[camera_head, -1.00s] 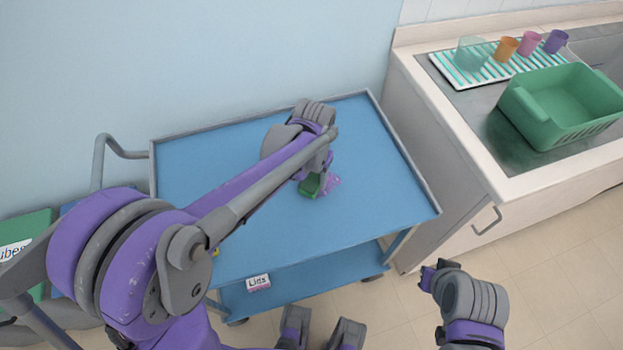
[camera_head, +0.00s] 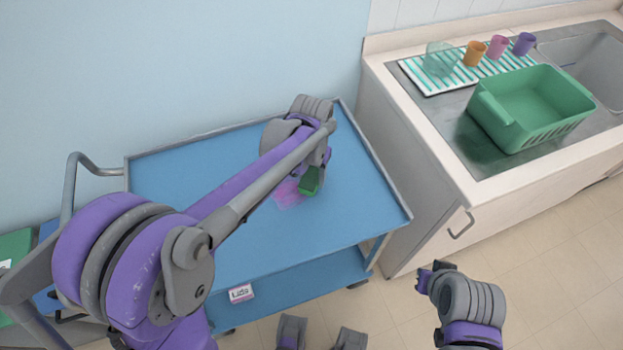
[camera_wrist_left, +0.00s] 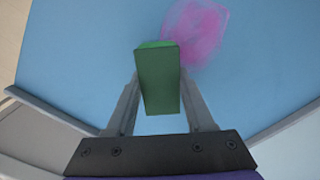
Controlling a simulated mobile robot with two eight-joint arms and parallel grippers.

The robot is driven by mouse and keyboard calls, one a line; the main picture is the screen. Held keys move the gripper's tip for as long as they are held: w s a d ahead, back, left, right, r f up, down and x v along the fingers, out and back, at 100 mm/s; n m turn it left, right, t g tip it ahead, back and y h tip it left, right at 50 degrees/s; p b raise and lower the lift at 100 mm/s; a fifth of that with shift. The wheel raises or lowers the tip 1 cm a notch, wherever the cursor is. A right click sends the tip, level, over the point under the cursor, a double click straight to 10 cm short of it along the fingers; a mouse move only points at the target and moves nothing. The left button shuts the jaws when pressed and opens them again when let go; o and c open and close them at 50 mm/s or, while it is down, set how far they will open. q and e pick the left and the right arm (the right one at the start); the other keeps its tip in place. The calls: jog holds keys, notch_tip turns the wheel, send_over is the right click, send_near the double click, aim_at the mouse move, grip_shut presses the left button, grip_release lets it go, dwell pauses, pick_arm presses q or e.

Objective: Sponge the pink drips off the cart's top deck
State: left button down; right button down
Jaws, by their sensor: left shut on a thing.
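The pink drips (camera_head: 288,194) form one smeared patch on the blue top deck of the cart (camera_head: 355,210). The patch also shows in the left wrist view (camera_wrist_left: 205,30), with paler edges. My left gripper (camera_head: 314,172) is shut on a green sponge (camera_head: 309,183), low over the deck at the right side of the patch. In the left wrist view the sponge (camera_wrist_left: 158,82) sits between the two fingers, its far end beside the patch. I cannot tell whether its underside touches the deck. My right gripper (camera_head: 430,277) is off the cart, over the floor; its jaws are unclear.
The cart has a raised grey rim and a lower shelf with a label (camera_head: 241,293). To the right, a counter (camera_head: 430,130) holds a green basin (camera_head: 535,110) and a striped mat (camera_head: 410,72) with several cups. The rest of the deck looks clear.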

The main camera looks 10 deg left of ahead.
aim_at(311, 176)
pick_arm(q)
jog(key=shift+a+r+p, duration=0.15)
jog(key=shift+r+p, duration=0.3)
jog(key=shift+r, duration=0.5)
jog(key=shift+r+p, duration=0.45)
jog(key=shift+r, duration=0.35)
jog(key=shift+r+p, duration=0.6)
jog(key=shift+r, duration=0.45)
